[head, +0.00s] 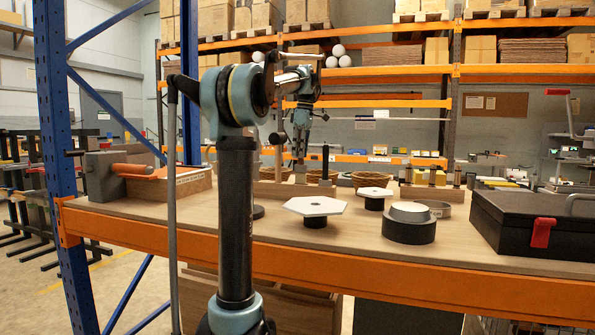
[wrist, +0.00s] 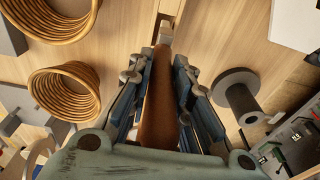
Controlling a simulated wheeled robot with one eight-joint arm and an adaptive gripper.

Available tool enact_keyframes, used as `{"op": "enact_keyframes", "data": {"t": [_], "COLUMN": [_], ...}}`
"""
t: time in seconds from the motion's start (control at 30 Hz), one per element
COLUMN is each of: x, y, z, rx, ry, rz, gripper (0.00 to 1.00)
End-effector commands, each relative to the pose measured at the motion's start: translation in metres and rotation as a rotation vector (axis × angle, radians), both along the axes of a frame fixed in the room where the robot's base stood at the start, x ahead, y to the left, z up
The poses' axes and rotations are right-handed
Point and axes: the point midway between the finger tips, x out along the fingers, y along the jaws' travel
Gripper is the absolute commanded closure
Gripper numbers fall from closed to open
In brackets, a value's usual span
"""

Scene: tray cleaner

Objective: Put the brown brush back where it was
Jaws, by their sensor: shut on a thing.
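My gripper (head: 299,140) hangs over the back part of the wooden bench (head: 240,236). In the wrist view its two fingers (wrist: 157,70) are closed around the brown brush (wrist: 158,100), whose long brown handle lies between them. The far end of the brush lies near a small grey block and a wooden strip (wrist: 170,6); whether it touches them I cannot tell. In the head view the brush is too small and covered to make out clearly.
Hexagonal white plates (head: 318,206), a round dark drum (head: 409,231) and a black case (head: 500,222) stand on the bench. A blue rack post (head: 62,150) is at left.

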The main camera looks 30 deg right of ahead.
Motion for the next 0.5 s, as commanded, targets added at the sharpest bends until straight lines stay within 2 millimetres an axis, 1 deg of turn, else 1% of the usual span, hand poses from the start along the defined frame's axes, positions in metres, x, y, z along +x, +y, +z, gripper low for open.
{"op": "enact_keyframes", "data": {"t": [0.03, 0.23, 0.4, 0.5], "x": [0.0, 0.0, 0.0, 0.0], "y": [0.0, 0.0, 0.0, 0.0], "z": [-0.005, -0.016, -0.039, -0.049], "rx": [0.0, 0.0, 0.0, 0.0], "ry": [0.0, 0.0, 0.0, 0.0], "rz": [0.0, -0.001, -0.001, -0.001], "gripper": [1.0, 1.0, 1.0, 1.0]}}
